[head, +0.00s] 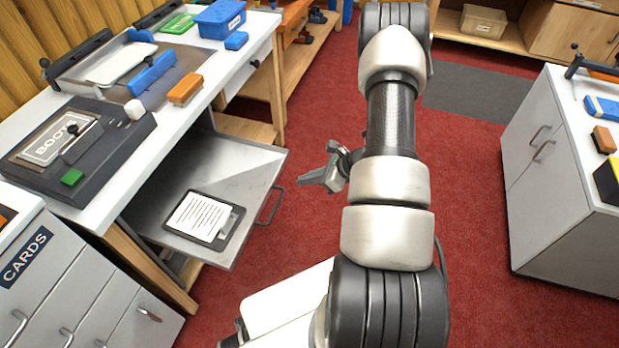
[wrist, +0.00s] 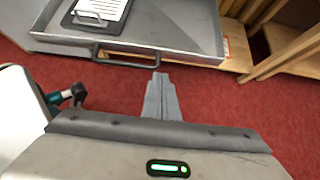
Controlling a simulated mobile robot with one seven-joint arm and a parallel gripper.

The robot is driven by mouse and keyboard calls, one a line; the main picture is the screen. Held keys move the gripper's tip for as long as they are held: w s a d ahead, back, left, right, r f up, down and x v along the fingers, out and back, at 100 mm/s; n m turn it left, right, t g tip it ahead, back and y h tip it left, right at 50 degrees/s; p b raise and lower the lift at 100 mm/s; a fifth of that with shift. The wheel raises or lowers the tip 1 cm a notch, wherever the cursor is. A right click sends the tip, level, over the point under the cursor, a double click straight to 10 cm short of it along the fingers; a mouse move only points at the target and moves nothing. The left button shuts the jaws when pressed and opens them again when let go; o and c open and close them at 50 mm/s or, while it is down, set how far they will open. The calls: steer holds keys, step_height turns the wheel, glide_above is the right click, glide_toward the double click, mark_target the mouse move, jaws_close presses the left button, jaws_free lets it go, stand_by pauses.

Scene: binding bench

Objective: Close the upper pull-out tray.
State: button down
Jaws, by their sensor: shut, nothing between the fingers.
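The upper pull-out tray (head: 255,165) is a grey metal tray slid out from under the white bench, with a bar handle (head: 270,207) on its front edge. A clipboard (head: 200,218) with a printed sheet lies in it. In the wrist view the tray's front wall (wrist: 190,54) and its handle (wrist: 127,55) lie ahead of the fingers. My gripper (head: 318,178) is to the right of the tray in the head view, apart from the handle.
A cabinet marked CARDS (head: 60,290) stands front left. A grey cabinet (head: 560,190) stands right. Red floor between is clear.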

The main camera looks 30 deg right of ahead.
mark_target(273, 183)
steer(key=shift+w+a+f+b, duration=0.15)
steer(key=shift+w+a+f, duration=0.4)
steer(key=shift+w+a, duration=0.4)
steer(key=shift+w+a+f+b, duration=0.2)
steer(key=shift+w+a+f, duration=0.4)
steer(key=shift+w+a, duration=0.3)
steer(key=shift+w+a+f+b, duration=0.15)
steer(key=shift+w+a+f, duration=0.4)
steer(key=shift+w+a, duration=0.4)
